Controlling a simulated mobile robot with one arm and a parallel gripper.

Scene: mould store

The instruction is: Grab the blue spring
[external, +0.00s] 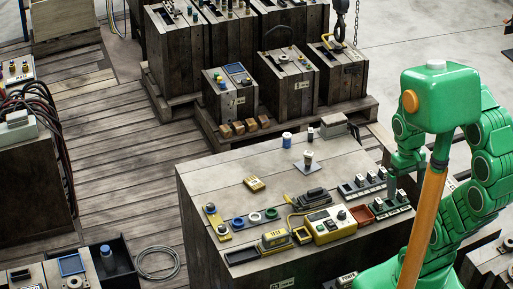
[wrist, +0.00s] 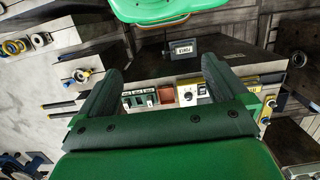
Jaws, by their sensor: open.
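A small upright blue cylinder (external: 287,140), which looks like the blue spring, stands at the back edge of the wooden bench top (external: 240,165); its coils are too small to make out. A flat blue ring (external: 237,222) lies nearer the front left. I cannot make out the blue cylinder in the wrist view. My gripper (external: 393,190) is over the right side of the bench, well to the right of the blue cylinder. In the wrist view my gripper (wrist: 160,82) has its two fingers wide apart with nothing between them.
Switch blocks (external: 362,186), a red-brown tray (external: 357,214) and a yellow control box (external: 330,225) stand near my gripper. A grey block (external: 334,124) and a small post on a plate (external: 308,160) are near the blue cylinder. The back left of the bench top is mostly clear.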

